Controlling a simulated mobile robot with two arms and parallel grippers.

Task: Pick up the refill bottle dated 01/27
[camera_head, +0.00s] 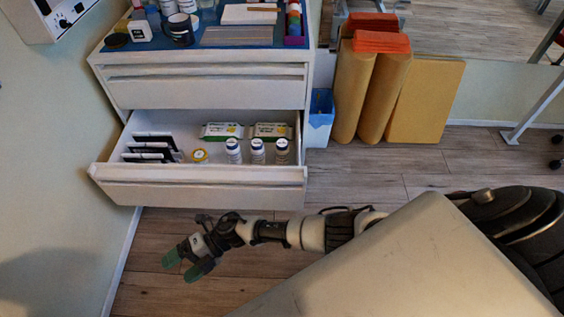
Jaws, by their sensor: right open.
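My right gripper (183,262) has green fingertips and is open and empty. It is over the floor, in front of and below the drawer, apart from the bottles. My left gripper is not in view.
The cabinet top (235,37) is cluttered. A white-blue bin (319,120) and yellow bolsters (353,92) stand to the right. The floor in front is clear.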

